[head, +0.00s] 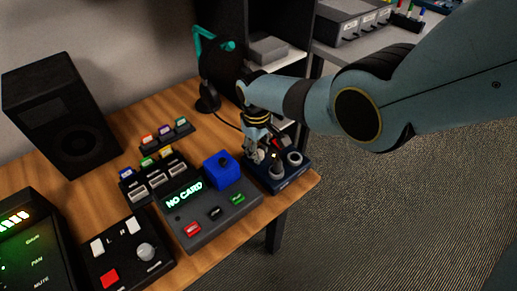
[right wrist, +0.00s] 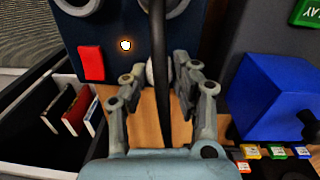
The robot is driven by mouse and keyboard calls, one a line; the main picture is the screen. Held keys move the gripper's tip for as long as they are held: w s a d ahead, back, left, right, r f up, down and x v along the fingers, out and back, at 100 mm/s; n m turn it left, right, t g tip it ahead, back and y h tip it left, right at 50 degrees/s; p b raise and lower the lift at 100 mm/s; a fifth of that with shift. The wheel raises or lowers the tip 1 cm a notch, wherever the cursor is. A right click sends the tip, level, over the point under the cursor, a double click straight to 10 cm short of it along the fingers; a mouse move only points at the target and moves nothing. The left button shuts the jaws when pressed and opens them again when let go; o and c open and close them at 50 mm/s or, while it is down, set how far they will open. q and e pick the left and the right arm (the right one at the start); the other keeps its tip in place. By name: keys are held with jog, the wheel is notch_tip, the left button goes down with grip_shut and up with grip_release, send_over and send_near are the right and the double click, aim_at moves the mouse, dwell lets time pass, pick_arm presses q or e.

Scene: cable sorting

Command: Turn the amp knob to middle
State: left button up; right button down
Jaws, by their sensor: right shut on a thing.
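The amp (head: 279,182) is a dark blue box at the right end of the wooden table. Light grey knobs stand on it, one of them (head: 294,158) clear of my gripper. My right gripper (head: 256,155) reaches down at the amp's left rear side. In the right wrist view the amp (right wrist: 118,22) shows a red switch and a small glowing light. There my right gripper (right wrist: 160,72) is closed around a pale knob (right wrist: 150,72), partly hidden by a black cable and a finger. The knob's pointer is not visible. My left gripper is not in view.
A grey card reader (head: 215,222) reading "NO CARD" and a blue box (head: 221,170) stand left of the amp. A black cable (right wrist: 162,100) crosses before the right fingers. A dark bin of cards (right wrist: 60,120) is nearby. The table's right edge is close.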

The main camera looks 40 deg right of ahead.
jog(key=m, duration=0.4)
jog(key=shift+m, duration=0.3)
jog(key=shift+m+g, duration=0.3)
jog(key=shift+m, duration=1.6)
jog(key=c, duration=1)
grip_release()
jog(key=r, duration=1.2)
jog(key=shift+w+a, duration=0.2)
